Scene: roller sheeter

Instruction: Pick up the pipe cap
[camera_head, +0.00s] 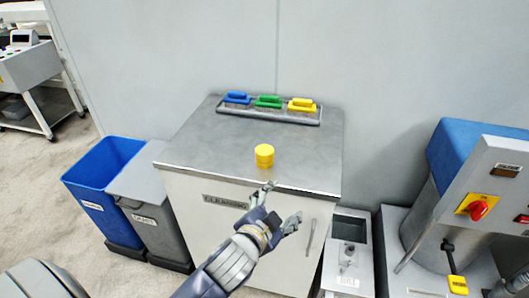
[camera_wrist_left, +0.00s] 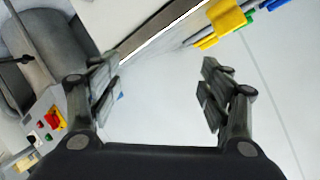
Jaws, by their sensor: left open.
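The pipe cap (camera_head: 264,156) is a small yellow cylinder. It stands on the steel top of the cleaning cabinet (camera_head: 200,140), near its front edge. In the left wrist view the yellow pipe cap (camera_wrist_left: 226,16) shows at the top, beyond the fingertips. My left gripper (camera_head: 281,205) is open and empty, in front of the cabinet and below its front edge, apart from the cap. Its two spread fingers also show in the left wrist view (camera_wrist_left: 160,90). My right gripper is not in view.
A grey tray (camera_head: 227,111) with blue, green and yellow brushes lies at the back of the cabinet top. Blue (camera_head: 85,188) and grey (camera_head: 150,215) bins stand to the left. A machine with a red knob (camera_head: 478,209) stands to the right. The top around the cap is clear.

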